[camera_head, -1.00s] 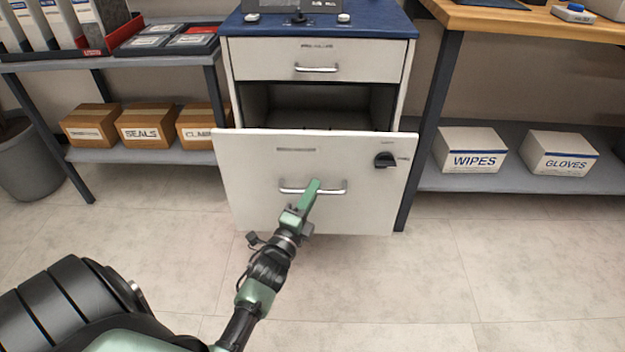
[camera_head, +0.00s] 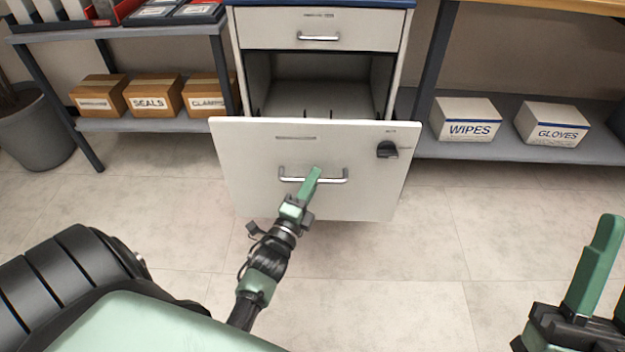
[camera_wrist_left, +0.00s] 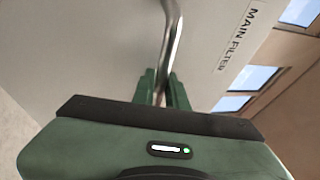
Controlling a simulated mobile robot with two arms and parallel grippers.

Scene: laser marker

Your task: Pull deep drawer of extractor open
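The extractor's deep drawer (camera_head: 245,150) stands well out from the cabinet in the head view, with the dark interior showing behind its white front. Its metal bar handle (camera_head: 335,180) is at the middle of the front. My left gripper (camera_head: 314,173) is at the handle. In the left wrist view, its green fingers (camera_wrist_left: 162,88) are on both sides of the handle bar (camera_wrist_left: 172,30), closed around it. A label on the drawer front reads "MAIN FILTER" (camera_wrist_left: 238,38). My right gripper (camera_head: 600,270) shows at the lower right, away from the drawer; its finger gap is not clear.
A shallow upper drawer (camera_head: 270,30) is shut above. A black knob (camera_head: 387,150) sits on the deep drawer's front. Shelves with cardboard boxes (camera_head: 152,96) and white boxes (camera_head: 466,119) flank the cabinet. The floor (camera_head: 400,290) in front is clear.

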